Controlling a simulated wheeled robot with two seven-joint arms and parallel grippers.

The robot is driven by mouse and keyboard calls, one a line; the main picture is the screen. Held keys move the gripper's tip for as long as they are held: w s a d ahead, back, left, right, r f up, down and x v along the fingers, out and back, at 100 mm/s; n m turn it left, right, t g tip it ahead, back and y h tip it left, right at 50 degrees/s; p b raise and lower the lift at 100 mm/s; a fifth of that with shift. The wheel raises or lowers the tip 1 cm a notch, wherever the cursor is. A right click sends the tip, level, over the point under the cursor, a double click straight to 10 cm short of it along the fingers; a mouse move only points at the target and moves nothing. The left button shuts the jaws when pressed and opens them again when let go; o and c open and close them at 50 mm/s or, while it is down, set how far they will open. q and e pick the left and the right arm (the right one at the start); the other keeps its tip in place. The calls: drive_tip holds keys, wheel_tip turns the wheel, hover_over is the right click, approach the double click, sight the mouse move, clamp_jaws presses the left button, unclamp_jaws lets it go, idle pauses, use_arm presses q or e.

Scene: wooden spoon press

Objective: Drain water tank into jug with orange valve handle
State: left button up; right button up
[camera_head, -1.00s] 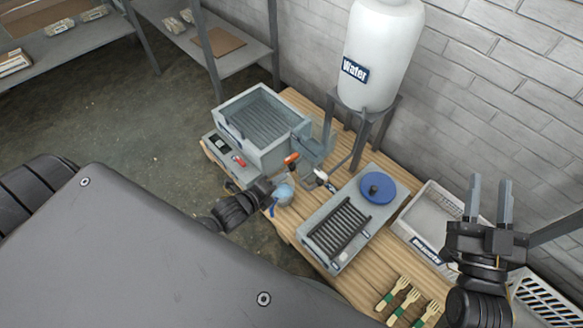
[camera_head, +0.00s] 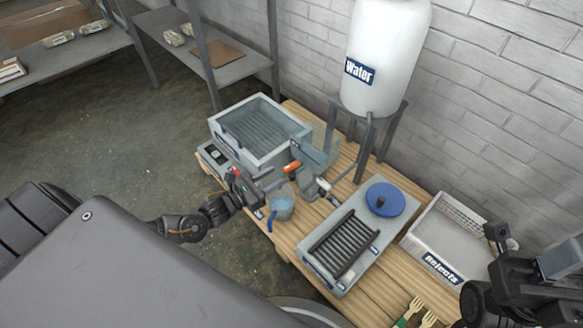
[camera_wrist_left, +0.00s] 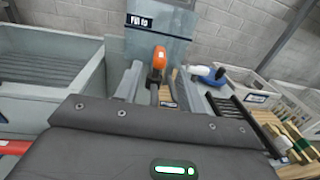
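The white water tank (camera_head: 385,60), labelled "Water", stands on a grey stand at the back. The orange valve handle (camera_head: 292,166) is in front of it, beside the grey basin; it also shows in the left wrist view (camera_wrist_left: 159,57). A clear, bluish jug (camera_head: 282,207) with a blue handle stands on the table's near edge, below the valve handle. My left gripper (camera_head: 262,187) is left of the jug and short of the orange handle, pointing towards it. My right gripper (camera_head: 530,246) is open and empty at the right edge.
The grey basin (camera_head: 260,133) is left of the valve. A grill plate (camera_head: 342,243) with a blue disc (camera_head: 385,199) lies to the right. A "Rejects" crate (camera_head: 447,240) and wooden forks (camera_head: 414,312) are further right. The floor at left is clear.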

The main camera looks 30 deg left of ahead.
sight(299, 161)
use_arm(q)
drive_tip(key=b+x, duration=0.2)
drive_tip(key=x, duration=0.6)
clamp_jaws()
